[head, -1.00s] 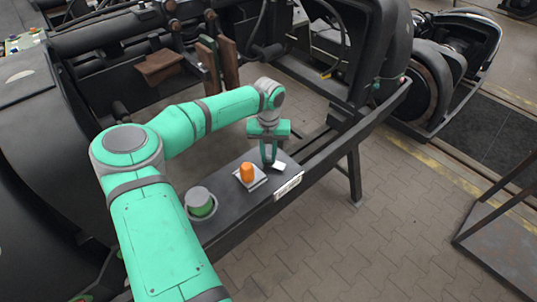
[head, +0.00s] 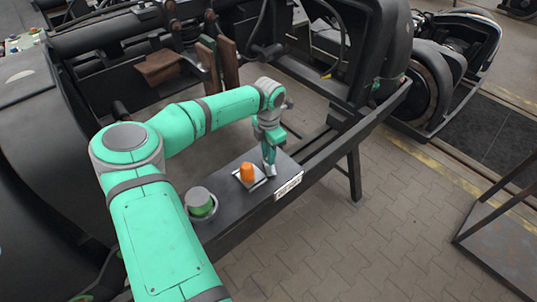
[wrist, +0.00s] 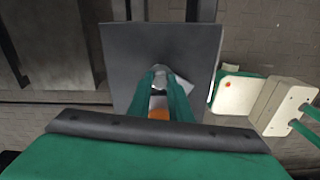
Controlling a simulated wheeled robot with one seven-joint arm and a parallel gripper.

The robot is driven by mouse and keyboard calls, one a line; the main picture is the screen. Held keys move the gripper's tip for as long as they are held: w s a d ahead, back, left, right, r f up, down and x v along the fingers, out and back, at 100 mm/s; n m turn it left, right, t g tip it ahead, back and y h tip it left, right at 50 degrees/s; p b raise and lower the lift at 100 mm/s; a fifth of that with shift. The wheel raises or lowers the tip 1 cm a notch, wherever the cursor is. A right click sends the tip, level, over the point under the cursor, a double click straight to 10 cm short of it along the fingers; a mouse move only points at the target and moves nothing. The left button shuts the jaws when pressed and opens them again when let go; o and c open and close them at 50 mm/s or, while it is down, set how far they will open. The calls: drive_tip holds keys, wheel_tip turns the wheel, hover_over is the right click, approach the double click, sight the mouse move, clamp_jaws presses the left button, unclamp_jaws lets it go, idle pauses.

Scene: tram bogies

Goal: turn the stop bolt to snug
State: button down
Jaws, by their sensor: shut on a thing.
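My gripper (head: 268,160) points down at the right part of a dark bench plate (head: 233,212). Its two green fingers are shut on a small pale metal piece, which I take for the stop bolt (wrist: 161,74). The fingers hide most of the bolt, so its head and seat cannot be made out. In the head view a small pale edge shows at the fingertips. An orange knob (head: 247,171) on a light square base stands just left of the fingers, apart from them. It also shows between the fingers' lower parts in the wrist view (wrist: 158,114).
A grey-topped green button (head: 200,201) sits at the plate's left end. A white label (head: 288,185) is on the front edge. Dark bogie frames stand behind and to the right. A rusty metal table (head: 503,235) stands at far right. The paved floor in front is clear.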

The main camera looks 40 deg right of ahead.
drive_tip(key=m, duration=0.4)
drive_tip(key=shift+m, duration=2.2)
drive_tip(key=c, duration=1.6)
unclamp_jaws()
drive_tip(key=shift+r, duration=0.15)
wheel_tip(320, 180, up, 11)
drive_tip(key=shift+f, duration=0.2)
